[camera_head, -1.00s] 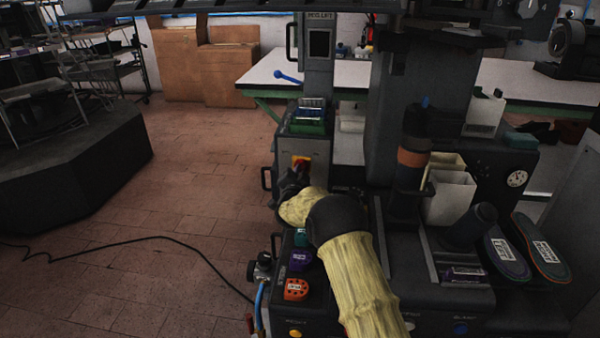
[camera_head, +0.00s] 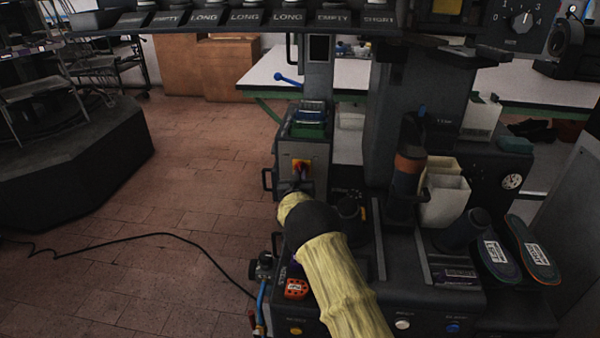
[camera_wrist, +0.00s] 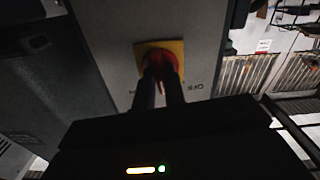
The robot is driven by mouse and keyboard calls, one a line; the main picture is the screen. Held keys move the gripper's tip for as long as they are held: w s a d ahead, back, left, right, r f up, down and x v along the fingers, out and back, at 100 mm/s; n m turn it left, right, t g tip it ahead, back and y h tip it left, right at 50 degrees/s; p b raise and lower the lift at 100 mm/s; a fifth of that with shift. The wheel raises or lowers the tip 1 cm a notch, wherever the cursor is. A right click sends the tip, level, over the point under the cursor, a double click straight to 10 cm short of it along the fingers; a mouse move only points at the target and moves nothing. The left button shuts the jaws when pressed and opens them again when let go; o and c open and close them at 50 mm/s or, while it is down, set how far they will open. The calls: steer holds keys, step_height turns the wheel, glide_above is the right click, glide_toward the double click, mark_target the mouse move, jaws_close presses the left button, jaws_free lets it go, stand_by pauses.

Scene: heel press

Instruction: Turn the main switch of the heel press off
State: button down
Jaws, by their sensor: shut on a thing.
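The main switch is a red knob (camera_wrist: 160,62) on a yellow plate (camera_wrist: 174,47), set in the grey front of a control box. A red part of the knob shows between the fingertips.
The box carries a green tray (camera_head: 308,128) on top and a handle at its left side. The press column (camera_head: 410,110), a white bin (camera_head: 444,200) and insoles (camera_head: 530,250) stand to the right. An orange-red piece (camera_head: 296,289) lies near my arm. Open floor is on the left.

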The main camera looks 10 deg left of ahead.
steer(key=shift+f+n+p, duration=0.2)
steer(key=shift+n+p, duration=0.65)
steer(key=shift+n, duration=2.95)
steer(key=shift+d, duration=0.1)
steer(key=c, duration=1.5)
jaws_free()
steer(key=shift+o, duration=0.2)
steer(key=shift+r, duration=0.1)
steer(key=shift+s, duration=0.15)
